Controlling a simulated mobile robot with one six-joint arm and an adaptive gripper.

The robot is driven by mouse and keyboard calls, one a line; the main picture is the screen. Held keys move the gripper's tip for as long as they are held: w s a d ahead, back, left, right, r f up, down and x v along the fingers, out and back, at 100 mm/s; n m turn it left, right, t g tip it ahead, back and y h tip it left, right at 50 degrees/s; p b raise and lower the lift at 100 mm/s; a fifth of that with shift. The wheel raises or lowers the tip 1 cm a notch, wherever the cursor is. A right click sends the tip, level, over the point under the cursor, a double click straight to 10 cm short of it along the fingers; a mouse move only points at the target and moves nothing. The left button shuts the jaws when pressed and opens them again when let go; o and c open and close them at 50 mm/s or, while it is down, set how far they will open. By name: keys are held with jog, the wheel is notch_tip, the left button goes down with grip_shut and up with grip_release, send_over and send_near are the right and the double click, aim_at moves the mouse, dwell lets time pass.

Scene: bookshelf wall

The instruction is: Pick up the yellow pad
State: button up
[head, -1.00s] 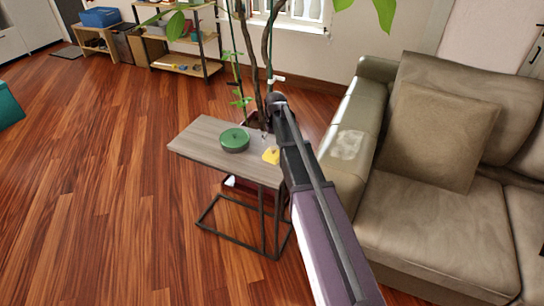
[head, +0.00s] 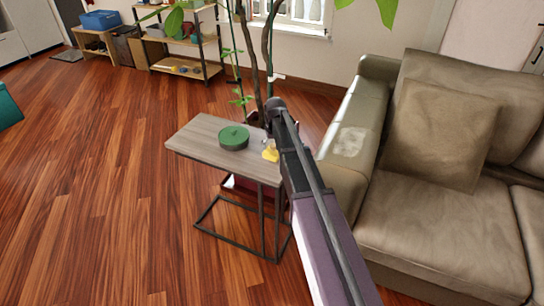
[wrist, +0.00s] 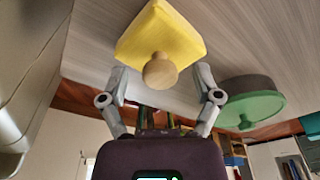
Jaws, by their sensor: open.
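The yellow pad (head: 270,155) lies on the small wooden side table (head: 195,143), near its right edge. In the wrist view the yellow pad (wrist: 160,32) is square with rounded corners and has a round wooden knob (wrist: 160,70). My gripper (wrist: 162,76) is open, with one finger on each side of the knob and a gap visible to both. In the head view my arm partly hides the gripper, which is just by the pad.
A green lidded pot (head: 234,138) stands on the table, left of the pad; it is close to my right finger in the wrist view (wrist: 250,108). A sofa (head: 430,190) is right of the table. Plant stems rise behind it. Floor to the left is clear.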

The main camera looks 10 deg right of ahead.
dwell(0.6)
grip_shut()
